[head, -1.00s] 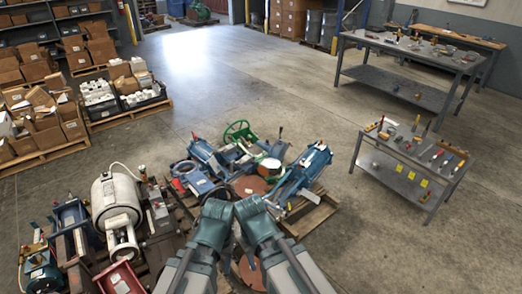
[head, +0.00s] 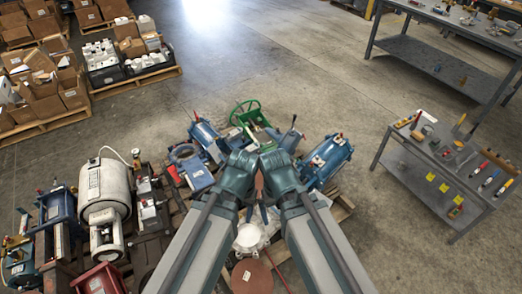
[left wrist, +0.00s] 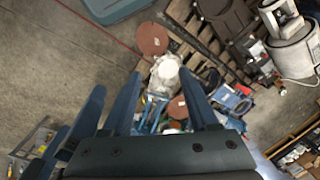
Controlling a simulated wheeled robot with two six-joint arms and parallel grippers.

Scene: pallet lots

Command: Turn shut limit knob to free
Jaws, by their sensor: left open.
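I cannot make out the limit knob or its setting in either view. Several valves and actuators, with the green handwheel (head: 245,112) and the blue cylinder (head: 328,160) among them, lie on pallets ahead of my arms.
A grey bench (head: 385,160) with tools and yellow tags stands at the right, with a larger table (head: 400,52) behind it. A white tank (head: 105,190) stands at the left. Boxes on pallets (head: 50,130) fill the upper left. The concrete floor between is open.

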